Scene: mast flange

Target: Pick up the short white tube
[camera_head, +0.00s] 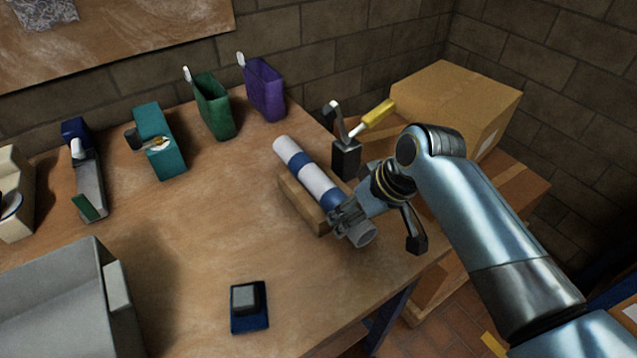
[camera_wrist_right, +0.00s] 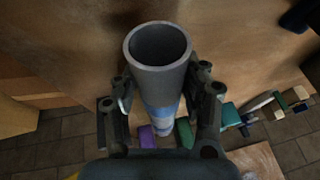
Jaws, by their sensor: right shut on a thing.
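A tube (camera_head: 314,179) with white and blue bands lies slanted along a wooden block (camera_head: 302,204) on the table. At its near end is a light grey hollow piece (camera_head: 362,236); I cannot tell whether it is a separate part. My right gripper (camera_head: 348,218) is shut around this near end. In the right wrist view, the grey open end (camera_wrist_right: 158,75) sits between the fingers of the right gripper (camera_wrist_right: 162,88), with the white and blue bands behind it. The fingers hide part of the tube. My left gripper is not in view.
A black stand with a yellow-handled tool (camera_head: 347,155) stands close behind the tube, by the cardboard box (camera_head: 450,105). Green (camera_head: 214,108) and purple (camera_head: 264,90) holders stand at the back. The table's middle is clear.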

